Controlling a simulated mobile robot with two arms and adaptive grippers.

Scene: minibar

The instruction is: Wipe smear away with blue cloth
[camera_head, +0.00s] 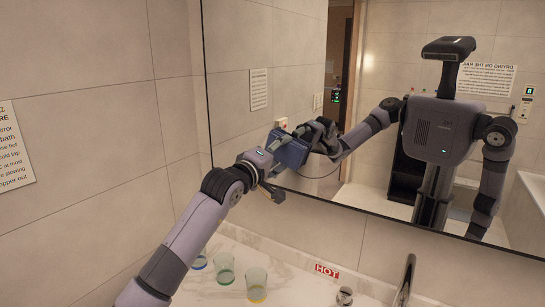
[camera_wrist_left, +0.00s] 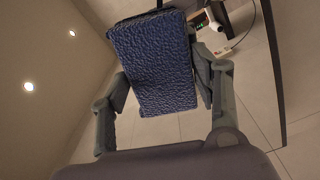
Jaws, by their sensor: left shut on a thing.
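A mirror (camera_head: 340,150) fills the upper right of the head view. My left gripper (camera_head: 274,150) is raised in front of its left part and is shut on a blue cloth (camera_head: 290,152). The cloth is a thick, textured block; in the left wrist view the cloth (camera_wrist_left: 155,62) sits between the two fingers. Cloth and reflection run close together, so I cannot tell whether the cloth touches the glass. I cannot make out a smear; the gripper, cloth and reflection cover part of the mirror. My right gripper is not in view.
Below the mirror is a pale counter (camera_head: 300,285) with several glasses, one a yellow-based glass (camera_head: 257,285). A tap (camera_head: 404,280) and a red HOT label (camera_head: 327,271) are to the right. A notice (camera_head: 12,145) hangs on the left wall.

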